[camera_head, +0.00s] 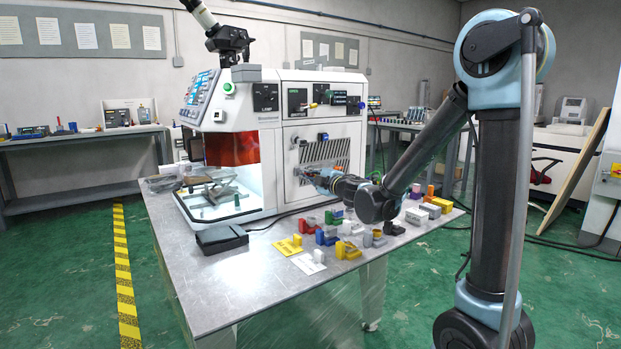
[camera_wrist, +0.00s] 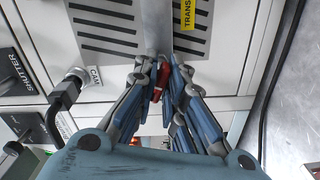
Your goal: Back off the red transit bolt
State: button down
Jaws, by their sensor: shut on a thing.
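The red transit bolt (camera_wrist: 157,84) shows in the wrist view between the fingers of my gripper (camera_wrist: 156,66), just below a yellow label that begins "TRANS" (camera_wrist: 188,14). My gripper is shut on the bolt, and its fingers hide much of it. The bolt is on the vented side panel of the white machine (camera_head: 240,145). In the head view my gripper (camera_head: 306,172) reaches the low left part of that panel, and the bolt cannot be made out there.
Several coloured blocks (camera_head: 346,250) and a black box (camera_head: 221,238) lie on the metal table (camera_head: 215,290). The table's front left is clear.

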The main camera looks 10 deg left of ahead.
jog(key=shift+s+a+n, duration=0.1)
jog(key=shift+s+n, duration=0.2)
jog(key=shift+n, duration=0.4)
jog(key=shift+f+n, duration=0.1)
jog(key=shift+n, duration=0.8)
jog(key=c, duration=1.7)
grip_release()
jog(key=shift+w, duration=0.1)
jog(key=v, duration=1.2)
jog(key=shift+w, duration=0.15)
